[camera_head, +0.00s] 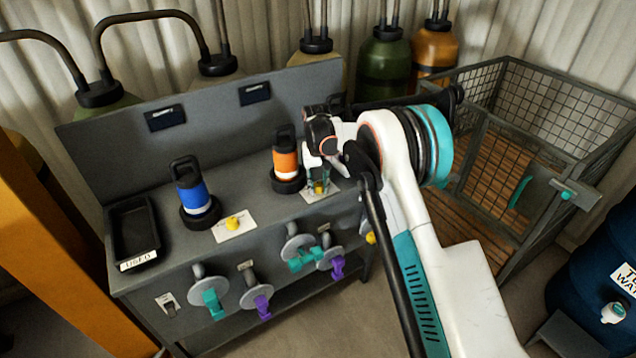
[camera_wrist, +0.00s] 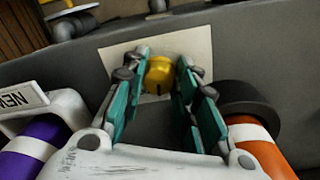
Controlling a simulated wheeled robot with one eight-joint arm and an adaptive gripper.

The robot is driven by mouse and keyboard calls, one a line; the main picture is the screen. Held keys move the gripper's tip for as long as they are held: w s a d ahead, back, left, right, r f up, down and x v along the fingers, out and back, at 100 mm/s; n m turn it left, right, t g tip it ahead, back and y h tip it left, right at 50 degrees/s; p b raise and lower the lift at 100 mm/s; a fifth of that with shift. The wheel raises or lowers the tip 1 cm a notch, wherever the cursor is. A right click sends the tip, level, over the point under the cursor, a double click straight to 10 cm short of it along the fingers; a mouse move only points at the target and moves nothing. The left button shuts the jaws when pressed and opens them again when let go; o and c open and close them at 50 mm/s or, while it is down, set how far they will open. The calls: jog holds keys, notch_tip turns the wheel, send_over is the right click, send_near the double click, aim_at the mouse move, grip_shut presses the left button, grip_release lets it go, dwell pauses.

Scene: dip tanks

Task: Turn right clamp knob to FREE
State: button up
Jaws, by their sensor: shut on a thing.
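The right clamp knob (camera_wrist: 159,75) is yellow and round with a short dark mark, and sits on a pale plate (camera_wrist: 180,45) on the grey bench. In the wrist view my gripper (camera_wrist: 161,62) has its teal-padded fingers on either side of this knob, shut on it. In the head view my gripper (camera_head: 319,180) reaches down over the same knob at the right of the bench top, and its fingers partly hide it. Any lettering on the plate is too small or hidden to read. The left clamp knob (camera_head: 233,223) is also yellow, on its own white plate.
An orange bottle (camera_head: 285,160) in a dark ring stands close left of my gripper; a blue bottle (camera_head: 192,190) stands farther left. A black USED tray (camera_head: 115,240) is at the left end. Valves with teal and purple handles (camera_head: 212,303) line the bench front. A wire cage (camera_head: 560,110) stands right.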

aim_at(319, 185)
jog(key=n, duration=0.5)
jog(key=shift+d+n, duration=0.1)
jog(key=shift+n, duration=0.2)
jog(key=n, duration=0.5)
jog(key=shift+w+p, duration=0.1)
jog(key=shift+p, duration=0.3)
jog(key=shift+n, duration=0.4)
jog(key=o, duration=0.8)
jog(key=shift+d, duration=0.1)
jog(key=shift+c, duration=0.2)
notch_tip(319, 185, up, 12)
jog(key=shift+s, duration=0.2)
